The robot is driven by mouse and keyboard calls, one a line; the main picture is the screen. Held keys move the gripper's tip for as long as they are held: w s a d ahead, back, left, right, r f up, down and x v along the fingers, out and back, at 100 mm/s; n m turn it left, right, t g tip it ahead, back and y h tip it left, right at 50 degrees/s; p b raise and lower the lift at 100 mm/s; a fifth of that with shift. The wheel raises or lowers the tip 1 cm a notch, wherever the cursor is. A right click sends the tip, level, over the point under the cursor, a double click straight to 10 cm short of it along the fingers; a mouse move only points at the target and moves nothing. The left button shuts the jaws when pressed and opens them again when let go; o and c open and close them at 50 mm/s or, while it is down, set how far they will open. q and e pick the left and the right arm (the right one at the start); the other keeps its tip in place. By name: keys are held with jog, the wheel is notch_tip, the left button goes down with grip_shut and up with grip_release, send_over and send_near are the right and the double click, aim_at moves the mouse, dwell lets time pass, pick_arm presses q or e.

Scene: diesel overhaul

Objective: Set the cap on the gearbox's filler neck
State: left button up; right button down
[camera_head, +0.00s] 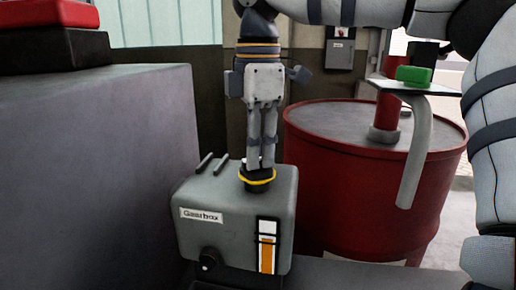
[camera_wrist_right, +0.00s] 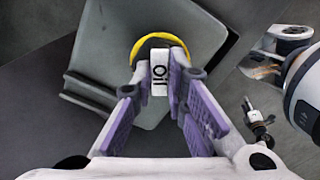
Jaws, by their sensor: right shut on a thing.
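The grey gearbox (camera_head: 235,215) has a label on its front, an orange and white strip gauge and a dark knob low down. Its filler neck, ringed in yellow (camera_head: 257,181), rises from the top. My right gripper (camera_head: 261,163) points straight down over the neck, shut on the cap. In the right wrist view the cap's white tab marked "Oil" (camera_wrist_right: 159,74) sits between the fingertips of my gripper (camera_wrist_right: 160,88), centred against the yellow ring (camera_wrist_right: 153,40). The cap is at the neck's mouth; I cannot tell whether it is fully seated. My left gripper does not show.
A red drum (camera_head: 335,185) with a pump and curved grey spout (camera_head: 420,150) stands close on the right. A large grey block (camera_head: 90,150) fills the left.

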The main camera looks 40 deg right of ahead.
jog(key=c, duration=1.5)
grip_release()
jog(key=shift+f, duration=0.1)
jog(key=shift+w, duration=0.1)
notch_tip(320, 180, up, 12)
jog(key=shift+r, duration=0.1)
